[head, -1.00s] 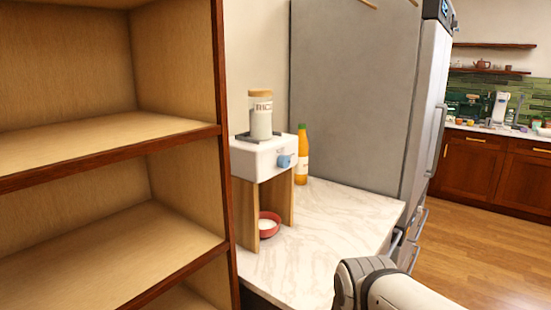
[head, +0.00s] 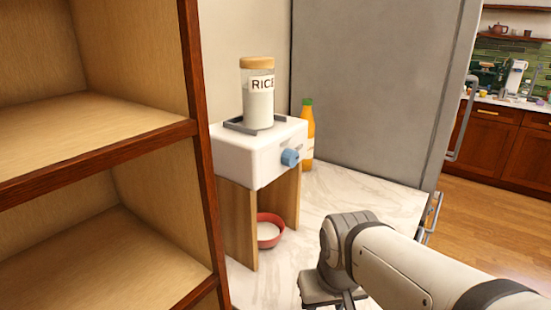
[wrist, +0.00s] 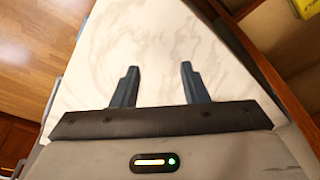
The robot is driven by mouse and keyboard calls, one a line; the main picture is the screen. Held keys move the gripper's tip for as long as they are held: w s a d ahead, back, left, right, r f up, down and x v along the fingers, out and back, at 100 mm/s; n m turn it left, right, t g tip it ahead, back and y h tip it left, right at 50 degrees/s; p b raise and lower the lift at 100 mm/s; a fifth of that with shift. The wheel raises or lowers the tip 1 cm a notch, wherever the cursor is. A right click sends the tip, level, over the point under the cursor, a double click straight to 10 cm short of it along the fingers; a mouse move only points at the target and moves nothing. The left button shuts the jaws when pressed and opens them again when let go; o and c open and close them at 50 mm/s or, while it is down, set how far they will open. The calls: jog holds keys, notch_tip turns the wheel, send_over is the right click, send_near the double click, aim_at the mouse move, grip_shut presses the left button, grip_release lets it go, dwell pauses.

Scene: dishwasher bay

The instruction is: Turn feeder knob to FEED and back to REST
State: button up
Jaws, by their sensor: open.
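The feeder (head: 250,160) is a white box on wooden legs, standing on the marble counter. A blue knob (head: 290,157) sticks out of its front face, and any FEED or REST marks are too small to read. A jar labelled RICE (head: 258,100) stands upright on top. A red bowl (head: 269,232) with white contents sits underneath. My gripper shows in the wrist view (wrist: 158,84) with two dark fingers apart and nothing between them, above the marble counter. In the head view my arm is to the right of and in front of the feeder, clear of the knob.
A wooden shelf unit (head: 190,130) stands close on the left of the feeder. An orange bottle (head: 307,130) stands behind it. A grey fridge (head: 380,90) rises at the back right. The marble counter (head: 370,190) is clear right of the feeder.

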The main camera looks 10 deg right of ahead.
jog(key=shift+o, duration=1.7)
jog(key=a+m+y, duration=0.1)
jog(key=m, duration=0.1)
jog(key=w+a+r+m+y, duration=0.1)
jog(key=m+y, duration=0.1)
jog(key=a+m+g+y, duration=0.1)
jog(key=a+m, duration=0.1)
jog(key=m, duration=0.1)
jog(key=shift+w+r+y+p, duration=0.25)
jog(key=shift+w+y+p, duration=0.05)
jog(key=shift+p, duration=0.1)
jog(key=m+t+y+p, duration=0.1)
jog(key=m+t+y, duration=0.85)
jog(key=m, duration=0.75)
send_near(295, 160)
jog(key=a+t+h, duration=0.1)
jog(key=a+t, duration=0.1)
jog(key=p+x, duration=0.1)
jog(key=x, duration=0.6)
jog(key=shift+f, duration=0.1)
jog(key=shift+c, duration=0.5)
jog(key=c, duration=0.9)
